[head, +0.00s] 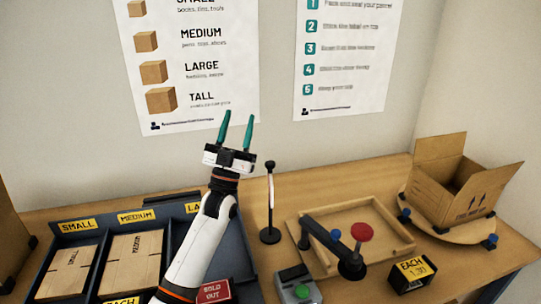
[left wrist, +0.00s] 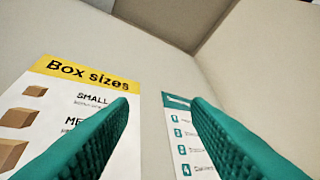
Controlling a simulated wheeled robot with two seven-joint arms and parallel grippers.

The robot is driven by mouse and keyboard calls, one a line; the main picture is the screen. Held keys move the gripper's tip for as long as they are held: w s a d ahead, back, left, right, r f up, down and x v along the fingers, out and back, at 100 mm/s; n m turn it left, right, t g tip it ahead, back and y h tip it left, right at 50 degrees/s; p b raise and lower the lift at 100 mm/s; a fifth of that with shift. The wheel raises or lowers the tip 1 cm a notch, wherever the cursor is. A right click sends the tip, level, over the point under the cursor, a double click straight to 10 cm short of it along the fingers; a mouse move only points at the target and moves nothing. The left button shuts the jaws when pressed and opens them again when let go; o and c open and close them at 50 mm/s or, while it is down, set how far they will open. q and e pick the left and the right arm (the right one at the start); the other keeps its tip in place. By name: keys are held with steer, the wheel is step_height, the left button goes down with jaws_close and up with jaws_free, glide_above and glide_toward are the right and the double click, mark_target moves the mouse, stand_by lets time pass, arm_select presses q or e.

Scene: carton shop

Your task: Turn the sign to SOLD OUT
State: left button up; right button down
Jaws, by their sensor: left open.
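A small red sign (head: 215,291) reading SOLD OUT shows at the bottom of the head view, low in front of the sorter and partly hidden by my left arm. My left gripper (head: 237,120) is raised well above the table, fingers pointing up in front of the wall, open and empty. In the left wrist view its two teal fingers (left wrist: 160,110) stand apart with only wall and posters between them. The sign is not in the left wrist view. My right gripper is in neither view.
A dark sorter (head: 75,238) with flat cartons stands at left. A thin black post (head: 270,205), a wooden tray (head: 340,222) with a red-knobbed arm, a green-button box (head: 297,285) and an open carton (head: 462,185) on a round board stand rightward. Posters (head: 190,60) hang behind.

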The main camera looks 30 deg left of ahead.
arm_select(q)
step_height(320, 180, down, 7)
steer(key=d+m+g+h+p, duration=0.2)
steer(key=m+g+h, duration=0.6)
steer(key=m, duration=1.2)
steer(key=m+g+y+p, duration=0.1)
steer(key=m+g+p, duration=0.15)
steer(key=m, duration=1.45)
glide_toward(267, 165)
steer(key=shift+g, duration=0.35)
steer(key=w, duration=0.3)
steer(key=w+p, duration=0.1)
steer(key=w, duration=0.2)
steer(key=w+d, duration=0.1)
steer(key=w, duration=0.2)
steer(key=shift+w+d+r, duration=0.1)
steer(key=shift+w+r, duration=0.15)
steer(key=shift+w+d+f+p, duration=0.15)
steer(key=shift+w+p, duration=0.15)
steer(key=shift+w, duration=0.55)
steer(key=shift+c, duration=0.5)
